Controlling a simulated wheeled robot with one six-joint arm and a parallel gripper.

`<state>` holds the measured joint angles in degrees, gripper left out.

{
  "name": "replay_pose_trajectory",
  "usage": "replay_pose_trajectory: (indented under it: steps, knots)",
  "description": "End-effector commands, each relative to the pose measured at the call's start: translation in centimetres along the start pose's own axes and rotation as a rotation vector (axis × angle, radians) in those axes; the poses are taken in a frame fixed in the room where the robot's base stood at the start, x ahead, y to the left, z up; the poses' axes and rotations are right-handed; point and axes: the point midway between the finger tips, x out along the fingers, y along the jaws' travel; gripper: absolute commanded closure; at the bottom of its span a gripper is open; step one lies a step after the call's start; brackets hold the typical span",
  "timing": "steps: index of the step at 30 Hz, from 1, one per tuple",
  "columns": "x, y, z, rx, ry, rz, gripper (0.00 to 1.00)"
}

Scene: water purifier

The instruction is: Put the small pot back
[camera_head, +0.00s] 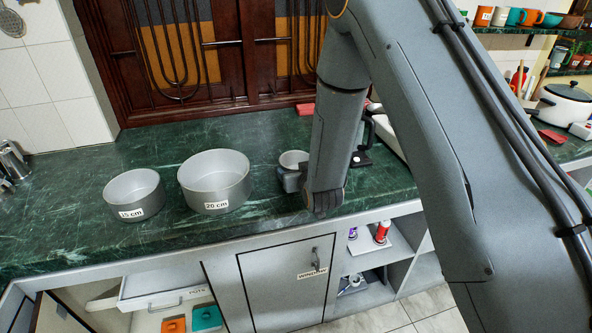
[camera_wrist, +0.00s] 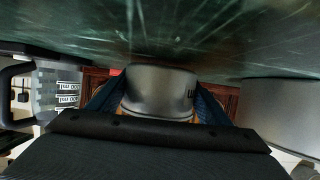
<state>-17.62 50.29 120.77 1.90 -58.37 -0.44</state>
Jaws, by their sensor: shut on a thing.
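The small grey pot (camera_head: 293,158) is over the green marble counter (camera_head: 250,220), right of the other two pots. My gripper (camera_head: 287,180) is shut on it. In the wrist view, which looks upside down, the small pot (camera_wrist: 160,90) sits between the two blue fingers of my gripper (camera_wrist: 158,108). Its base is close to the counter; I cannot tell whether it touches. The 20 cm pot (camera_head: 213,183) and the 15 cm pot (camera_head: 134,196) stand upright on the counter to the left. A drawer labelled POTS (camera_head: 165,292) is pulled out below.
A cabinet door labelled WINDOW (camera_head: 285,285) is shut below the counter. Open shelves (camera_head: 375,255) to its right hold small bottles. A white cooker (camera_head: 565,105) stands at the far right. A dark wooden lattice closes the back. The counter's front left is clear.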

Motion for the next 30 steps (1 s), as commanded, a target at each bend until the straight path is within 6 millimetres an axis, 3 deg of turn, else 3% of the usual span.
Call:
replay_pose_trajectory:
  steps: [14,15,18,30]
  knots:
    - [0.36,-0.1,0.87,0.0,0.0,-0.001,0.59]
    - [0.37,-0.09,0.95,0.0,0.0,-0.001,0.27]
    - [0.33,-0.1,0.87,0.0,0.0,-0.001,0.1]
    - [0.03,-0.1,0.49,0.0,0.0,-0.001,0.1]
